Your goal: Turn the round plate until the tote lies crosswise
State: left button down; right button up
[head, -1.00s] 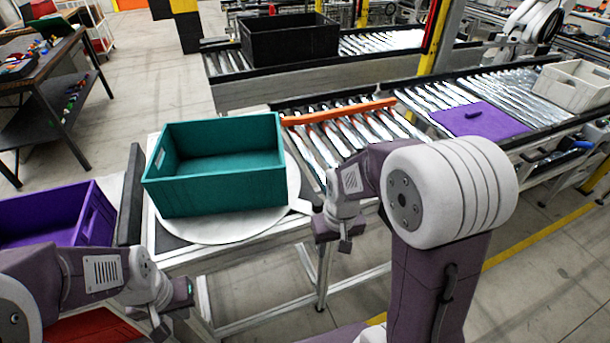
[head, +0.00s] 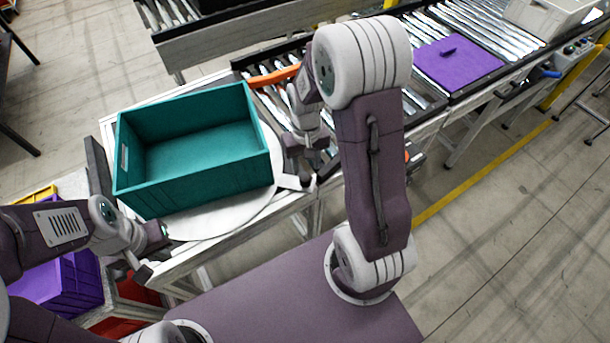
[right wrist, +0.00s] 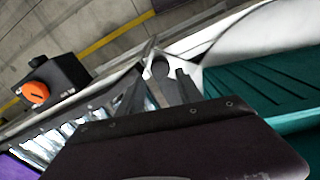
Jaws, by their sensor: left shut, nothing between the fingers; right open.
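The teal tote (head: 195,188) sits on the white round plate (head: 250,212), its long side running roughly left to right in the head view. A pale handle tab (head: 291,182) sticks out from the plate's right side. My right gripper (head: 311,184) is open at this tab. In the right wrist view the fingers (right wrist: 160,88) point at the tab (right wrist: 186,52), with a dark round spot between their tips; I cannot tell whether they touch it. The tote (right wrist: 262,92) and plate (right wrist: 265,32) show at the right there. My left gripper (head: 140,274) is shut and empty, left of the plate's stand.
A roller conveyor (head: 425,98) with a purple lid (head: 455,62) lies behind right. An orange bar (head: 272,76) lies behind the tote. A purple crate (head: 80,285) stands low at left. A black box with an orange knob (right wrist: 36,92) shows in the right wrist view.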

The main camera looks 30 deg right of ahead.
aim_at(305, 177)
notch_tip(305, 177, down, 7)
jog(key=shift+f, duration=0.15)
jog(key=shift+w+f, duration=0.1)
jog(key=shift+f, duration=0.1)
grip_shut()
dwell(1.3)
